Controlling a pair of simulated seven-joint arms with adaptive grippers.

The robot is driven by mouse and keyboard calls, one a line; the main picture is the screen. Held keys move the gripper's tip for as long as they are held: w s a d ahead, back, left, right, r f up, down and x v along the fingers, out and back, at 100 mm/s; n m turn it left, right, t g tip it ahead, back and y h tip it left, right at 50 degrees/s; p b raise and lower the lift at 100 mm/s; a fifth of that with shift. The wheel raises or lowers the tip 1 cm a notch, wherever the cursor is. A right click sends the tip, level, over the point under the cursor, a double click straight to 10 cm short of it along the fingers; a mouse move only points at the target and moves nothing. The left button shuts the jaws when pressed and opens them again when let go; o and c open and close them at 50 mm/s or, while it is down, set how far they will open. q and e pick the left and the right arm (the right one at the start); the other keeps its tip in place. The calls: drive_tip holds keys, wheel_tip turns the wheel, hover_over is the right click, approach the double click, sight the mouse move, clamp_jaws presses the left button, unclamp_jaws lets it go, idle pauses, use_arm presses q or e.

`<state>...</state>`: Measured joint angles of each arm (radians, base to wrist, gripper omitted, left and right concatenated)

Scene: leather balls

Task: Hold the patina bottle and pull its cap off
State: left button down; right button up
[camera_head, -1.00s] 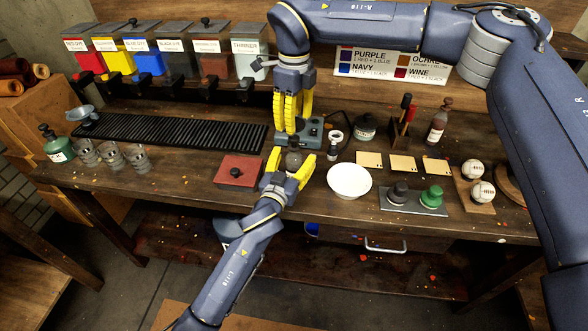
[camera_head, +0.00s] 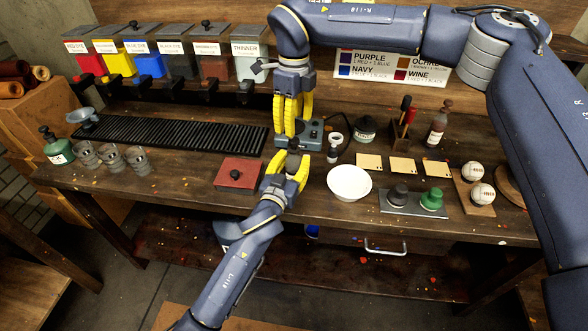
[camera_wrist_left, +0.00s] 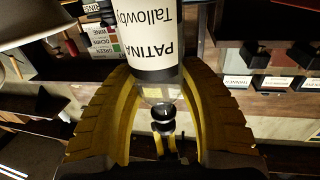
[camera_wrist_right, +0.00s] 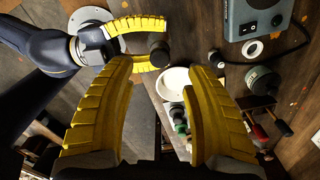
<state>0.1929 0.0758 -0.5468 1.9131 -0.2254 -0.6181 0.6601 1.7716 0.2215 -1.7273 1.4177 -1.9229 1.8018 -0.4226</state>
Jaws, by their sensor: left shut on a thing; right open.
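The patina bottle (camera_wrist_left: 153,45) shows in the left wrist view with its black-and-white label upside down. Its dark cap (camera_wrist_left: 163,112) is on the neck end, lower in that view. My left gripper (camera_head: 288,166) is shut on the bottle, a yellow finger on each side. In the right wrist view the dark cap (camera_wrist_right: 158,50) is seen from above between the left fingers (camera_wrist_right: 148,45). My right gripper (camera_head: 293,120) points down just above and behind the bottle, open and empty. Its spread fingers also show in the right wrist view (camera_wrist_right: 160,110). Most of the bottle's body is hidden in the head view.
A red box (camera_head: 238,174) lies left of the bottle and a white bowl (camera_head: 349,184) right of it. A grey device (camera_head: 312,133) stands behind. Several glasses (camera_head: 112,157) and a black rack (camera_head: 170,133) are at the left. The bench front edge is close below.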

sight(294, 140)
drive_tip(key=shift+r, duration=0.85)
drive_tip(key=r+m, duration=0.2)
drive_tip(key=m, duration=0.1)
drive_tip(key=shift+s+t, duration=0.3)
drive_tip(key=shift+t, duration=0.1)
drive_tip(key=shift+w+f+m+t, duration=0.15)
drive_tip(key=shift+f+m, duration=1.9)
drive_tip(key=shift+f, duration=0.6)
drive_tip(key=shift+w+f+m+t, duration=0.15)
drive_tip(key=shift+f+m, duration=1.9)
drive_tip(key=shift+f, duration=0.6)
clamp_jaws()
